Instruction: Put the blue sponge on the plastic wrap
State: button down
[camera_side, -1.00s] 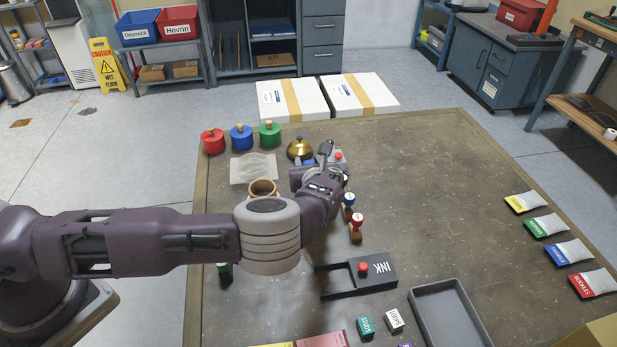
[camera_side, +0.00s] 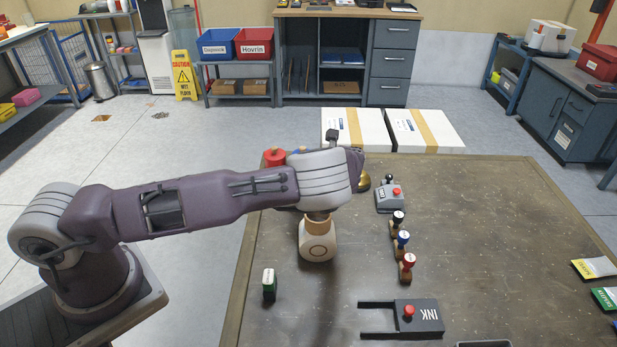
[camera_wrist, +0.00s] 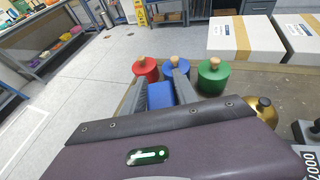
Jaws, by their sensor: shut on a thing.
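The blue sponge (camera_wrist: 160,95) shows as a blue block in the wrist view. My gripper (camera_wrist: 165,88) is shut on it, with one grey finger on each side. In the side view my arm hides the gripper and the sponge. The plastic wrap cannot be made out in either view now. A second earlier a pale, translucent sheet lay on the table in front of the jars. I cannot tell the height of the sponge above the table.
Red (camera_wrist: 145,68), blue (camera_wrist: 177,70) and green (camera_wrist: 211,76) jars stand beyond my gripper. A golden bell (camera_wrist: 262,110) is to the right. Several stamps (camera_side: 403,239) line up right of centre.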

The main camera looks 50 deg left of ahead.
jog(key=shift+f, duration=2.4)
jog(key=c, duration=0.9)
grip_release()
jog(key=shift+f, duration=0.1)
jog(key=shift+c, duration=0.2)
